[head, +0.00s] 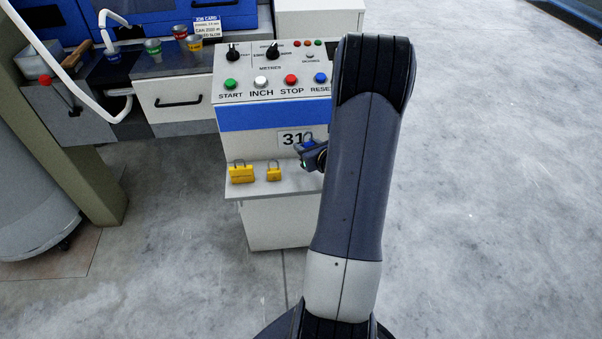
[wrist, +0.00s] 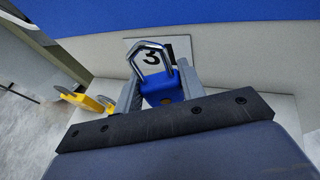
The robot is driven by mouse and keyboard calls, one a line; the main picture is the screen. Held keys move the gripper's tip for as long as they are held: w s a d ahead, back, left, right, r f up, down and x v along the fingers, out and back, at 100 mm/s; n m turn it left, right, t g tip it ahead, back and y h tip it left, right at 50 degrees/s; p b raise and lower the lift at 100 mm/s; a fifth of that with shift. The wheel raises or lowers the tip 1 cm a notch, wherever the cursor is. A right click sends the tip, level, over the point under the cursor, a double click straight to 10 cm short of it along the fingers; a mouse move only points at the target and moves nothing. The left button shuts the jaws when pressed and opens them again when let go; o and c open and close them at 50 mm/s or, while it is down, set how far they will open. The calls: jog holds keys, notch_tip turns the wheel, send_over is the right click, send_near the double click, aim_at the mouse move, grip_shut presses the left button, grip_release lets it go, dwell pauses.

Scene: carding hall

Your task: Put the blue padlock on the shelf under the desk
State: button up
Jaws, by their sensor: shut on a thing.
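The blue padlock (wrist: 160,92) is between the fingers of my gripper (wrist: 156,98) in the wrist view, its metal shackle pointing up. My gripper is shut on it. In the head view the padlock (head: 307,143) shows small at my gripper (head: 308,152), just left of my arm. The control desk (head: 268,117) has a sloped button panel and a blue band. A white shelf (head: 252,211) juts out below it. My gripper holds the padlock in front of the number plate (head: 290,139), near the shelf's right part. My arm hides the shelf's right end.
A machine bench (head: 180,95) with several small cans is at the left. Open concrete floor lies right of the desk.

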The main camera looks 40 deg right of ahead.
aim_at(306, 173)
jog(key=shift+f+b, duration=0.45)
jog(key=shift+f, duration=3.4)
jog(key=shift+f, duration=0.15)
jog(key=o, duration=1)
jog(key=shift+o, duration=0.2)
jog(key=shift+r, duration=0.25)
jog(key=v, duration=1.2)
jog(key=shift+f, duration=0.1)
